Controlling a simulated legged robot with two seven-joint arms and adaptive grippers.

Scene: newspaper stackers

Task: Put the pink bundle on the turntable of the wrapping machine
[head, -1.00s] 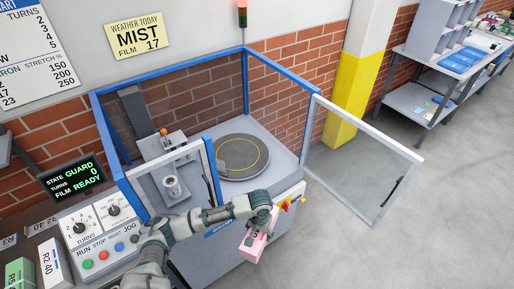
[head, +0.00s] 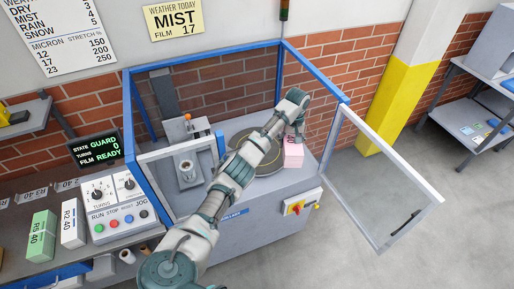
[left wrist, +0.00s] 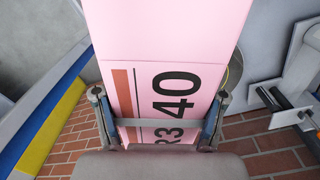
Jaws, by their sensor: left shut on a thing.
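The pink bundle (head: 293,154) is held by my left gripper (head: 293,127) inside the guard, by the right side of the turntable (head: 268,166). The head view does not show whether it touches the surface below. In the left wrist view the bundle (left wrist: 165,60) shows a label reading R3 40 and sits between the two fingers of my left gripper (left wrist: 160,122). The turntable is a dark disc with a yellow ring, partly hidden by my left arm. My right gripper is not in view.
The wrapping machine's blue frame (head: 207,60) surrounds the turntable. Its clear door (head: 385,180) stands open to the right. A film post with a roll (head: 187,170) stands left of the turntable. A control panel (head: 115,205) and green and white bundles are at the left.

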